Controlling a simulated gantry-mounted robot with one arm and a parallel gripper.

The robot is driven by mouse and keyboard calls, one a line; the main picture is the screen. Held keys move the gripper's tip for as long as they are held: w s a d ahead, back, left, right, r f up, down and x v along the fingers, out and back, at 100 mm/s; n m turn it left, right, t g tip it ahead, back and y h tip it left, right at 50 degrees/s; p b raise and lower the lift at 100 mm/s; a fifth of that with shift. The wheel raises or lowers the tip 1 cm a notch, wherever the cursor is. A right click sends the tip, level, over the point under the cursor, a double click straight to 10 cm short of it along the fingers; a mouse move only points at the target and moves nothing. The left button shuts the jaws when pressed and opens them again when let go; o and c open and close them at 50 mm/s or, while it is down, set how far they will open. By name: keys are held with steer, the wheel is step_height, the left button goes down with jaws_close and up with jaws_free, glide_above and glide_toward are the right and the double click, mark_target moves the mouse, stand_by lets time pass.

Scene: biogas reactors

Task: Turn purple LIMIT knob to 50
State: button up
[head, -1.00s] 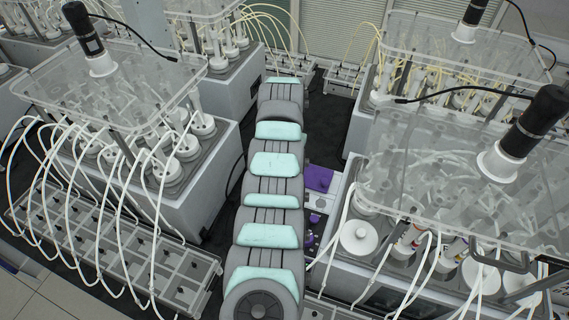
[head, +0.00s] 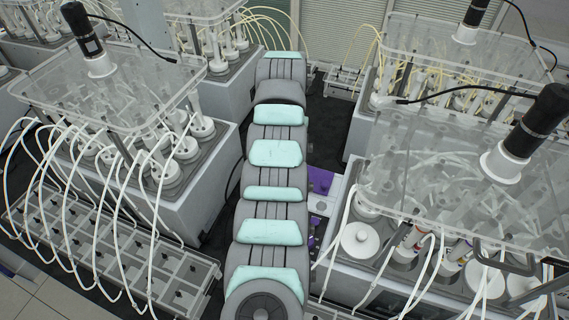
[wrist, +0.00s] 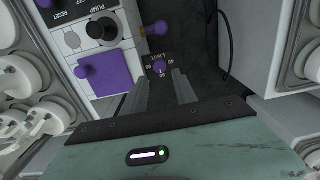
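The purple LIMIT knob (wrist: 159,66) is small and sits on a dark panel in the wrist view, beside upside-down white lettering. The exact setting is too small to read. My gripper (wrist: 160,80) has its two grey fingers apart, with the knob showing in line with the gap between their tips. I cannot tell whether the fingers reach around the knob or stop short of it. No contact shows. In the head view my arm hides the gripper and the knob.
Reactor units with tubes (head: 175,130) stand on both sides of the narrow dark aisle.

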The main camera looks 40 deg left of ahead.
steer(key=shift+r, duration=2.2)
steer(key=shift+r, duration=0.1)
